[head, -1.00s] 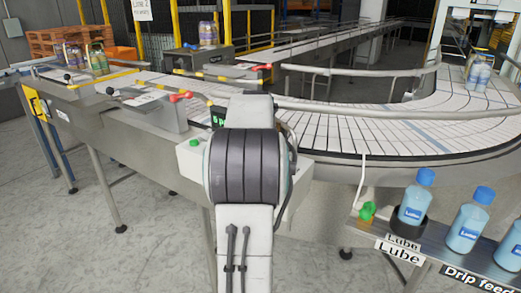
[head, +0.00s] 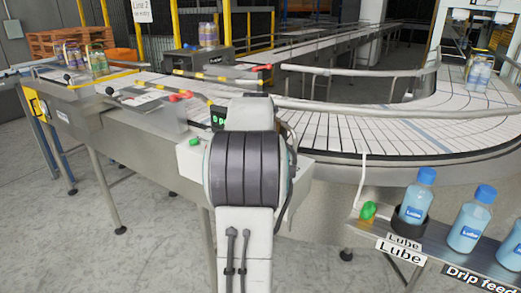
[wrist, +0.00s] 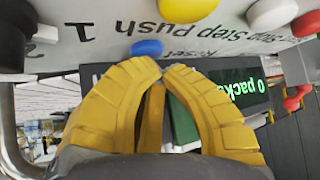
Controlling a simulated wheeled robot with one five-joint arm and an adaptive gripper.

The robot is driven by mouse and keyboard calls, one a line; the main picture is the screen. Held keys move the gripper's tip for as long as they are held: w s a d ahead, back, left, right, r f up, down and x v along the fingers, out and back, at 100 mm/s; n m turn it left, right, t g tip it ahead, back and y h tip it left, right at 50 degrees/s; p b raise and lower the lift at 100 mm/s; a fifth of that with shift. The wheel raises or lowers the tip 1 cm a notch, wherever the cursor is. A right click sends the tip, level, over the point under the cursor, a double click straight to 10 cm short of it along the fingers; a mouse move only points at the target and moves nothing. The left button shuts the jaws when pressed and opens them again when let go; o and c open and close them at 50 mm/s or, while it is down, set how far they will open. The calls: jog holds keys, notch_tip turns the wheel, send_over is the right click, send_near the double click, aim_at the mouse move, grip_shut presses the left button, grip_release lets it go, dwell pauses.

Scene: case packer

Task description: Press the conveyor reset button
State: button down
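In the wrist view, the picture is upside down and shows a light control panel (wrist: 110,20) with printed words. A blue button (wrist: 147,47) sits beside the word "Reset" (wrist: 195,53), which is partly covered by my fingers. My gripper (wrist: 162,67) has yellow ribbed fingers with their tips together and nothing held between them. The tips are just below the blue button in the picture; I cannot tell whether they touch it. In the head view, my arm hides the gripper and this panel.
Yellow (wrist: 187,8), white (wrist: 270,13) and red (wrist: 305,22) buttons and a black knob (wrist: 14,38) are nearby. A green-lit display (wrist: 240,88) lies behind the fingers. In the head view, the conveyor (head: 400,128) curves behind my arm; lube bottles (head: 417,197) stand at right.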

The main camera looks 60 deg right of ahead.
dwell(0.4)
jog(key=shift+r+p, duration=0.8)
jog(key=shift+r, duration=0.15)
jog(key=shift+r, duration=0.1)
jog(key=shift+r+p, duration=2.1)
jog(key=shift+r, duration=0.3)
